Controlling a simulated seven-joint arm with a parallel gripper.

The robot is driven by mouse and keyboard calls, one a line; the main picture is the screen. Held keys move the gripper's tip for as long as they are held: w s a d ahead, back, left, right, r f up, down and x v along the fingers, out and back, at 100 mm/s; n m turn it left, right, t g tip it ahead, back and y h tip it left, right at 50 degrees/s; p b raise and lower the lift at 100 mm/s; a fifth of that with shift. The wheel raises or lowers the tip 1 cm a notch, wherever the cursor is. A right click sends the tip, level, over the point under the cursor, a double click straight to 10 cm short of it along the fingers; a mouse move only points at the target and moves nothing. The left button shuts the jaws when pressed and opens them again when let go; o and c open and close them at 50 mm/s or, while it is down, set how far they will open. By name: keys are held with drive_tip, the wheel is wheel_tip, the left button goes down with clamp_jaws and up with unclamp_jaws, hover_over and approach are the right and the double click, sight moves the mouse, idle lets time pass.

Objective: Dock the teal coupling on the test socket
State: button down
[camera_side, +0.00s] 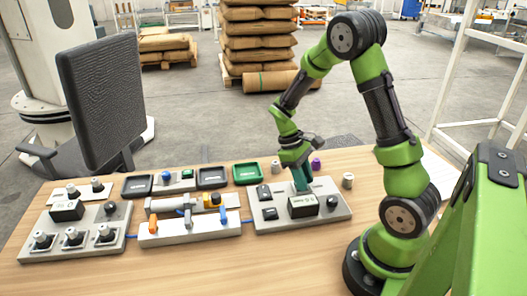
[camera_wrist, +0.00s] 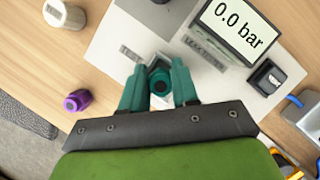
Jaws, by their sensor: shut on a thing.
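My gripper (camera_side: 301,184) is over the grey test panel on the right part of the table. In the wrist view its two teal fingers (camera_wrist: 159,86) are shut on the teal coupling (camera_wrist: 160,72), a round piece with a dark bore facing the camera. The test panel (camera_wrist: 118,38) lies below it, with a display (camera_wrist: 238,25) reading 0.0 bar. The test socket cannot be made out; the coupling and fingers cover the panel there. I cannot tell whether the coupling touches the socket.
A purple coupling (camera_side: 316,163) and a pale grey one (camera_side: 348,180) stand on the table behind and right of the panel. Another small grey piece (camera_side: 276,167) stands behind it. A green tray (camera_side: 247,183), a valve panel (camera_side: 190,238) and a fittings panel (camera_side: 38,256) lie left.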

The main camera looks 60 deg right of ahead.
drive_tip(key=shift+f, duration=0.1)
drive_tip(key=c, duration=1.1)
unclamp_jaws()
drive_tip(key=v, duration=1.1)
drive_tip(key=s+a+r+m+t, duration=0.1)
drive_tip(key=s+a+r+t, duration=0.1)
drive_tip(key=a+r+t, duration=0.1)
drive_tip(key=s+a+r+m+t+y, duration=0.1)
drive_tip(key=s+a+r+t, duration=0.2)
drive_tip(key=a, duration=0.5)
drive_tip(key=s+a+r+m+t+y, duration=0.1)
drive_tip(key=s+a+r+m+t, duration=0.1)
drive_tip(key=a+r+t, duration=0.3)
drive_tip(key=shift+s+a+t, duration=0.4)
drive_tip(key=shift+a, duration=0.25)
